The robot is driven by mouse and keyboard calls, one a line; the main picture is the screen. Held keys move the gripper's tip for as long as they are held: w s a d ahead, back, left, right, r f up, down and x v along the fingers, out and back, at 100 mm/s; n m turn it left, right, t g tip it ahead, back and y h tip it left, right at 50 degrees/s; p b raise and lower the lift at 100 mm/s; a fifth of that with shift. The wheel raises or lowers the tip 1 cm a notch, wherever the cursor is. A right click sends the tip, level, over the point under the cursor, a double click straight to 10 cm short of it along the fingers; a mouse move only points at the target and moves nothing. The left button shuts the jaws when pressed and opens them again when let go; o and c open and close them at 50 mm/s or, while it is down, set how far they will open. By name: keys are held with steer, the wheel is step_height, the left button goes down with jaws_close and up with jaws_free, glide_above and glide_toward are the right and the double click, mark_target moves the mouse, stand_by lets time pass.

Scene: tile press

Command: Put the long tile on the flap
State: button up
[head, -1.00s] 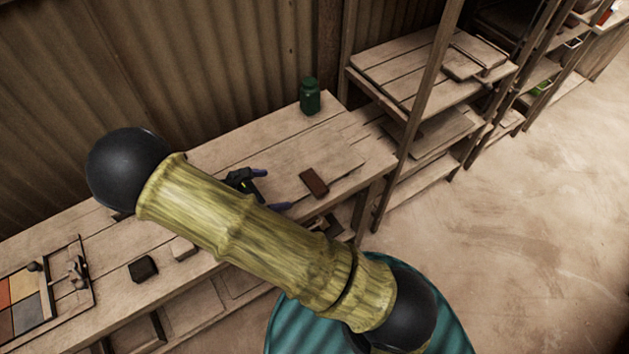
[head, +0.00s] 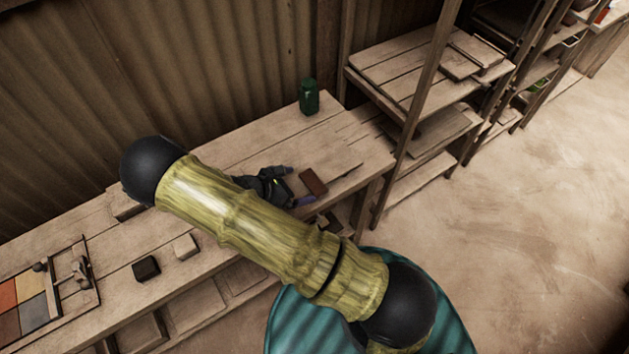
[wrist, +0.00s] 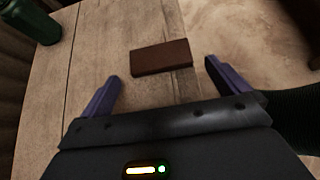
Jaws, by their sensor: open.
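A dark red-brown oblong tile (head: 314,182) lies flat near the right end of the wooden bench. It also shows in the wrist view (wrist: 161,57), just ahead of my fingers. My gripper (head: 293,185) is open and empty, with its two purple fingers pointing at the tile from the left. In the wrist view my gripper (wrist: 163,72) has its fingertips on either side of the tile's near edge, apart from it. I cannot tell for certain which part is the flap.
A green jar (head: 309,97) stands at the bench's far corner. A dark block (head: 146,268) and a pale block (head: 185,246) sit left of my arm. A frame with coloured squares (head: 32,312) lies farther left. A wooden shelf (head: 400,65) stands right of the bench.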

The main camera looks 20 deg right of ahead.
mark_target(312, 182)
steer(key=shift+p+x, duration=0.8)
steer(key=shift+x, duration=1.4)
steer(key=shift+w, duration=0.15)
steer(key=c, duration=0.9)
steer(key=shift+c, duration=0.2)
steer(key=shift+r, duration=0.1)
step_height(312, 182, up, 10)
steer(key=b, duration=0.2)
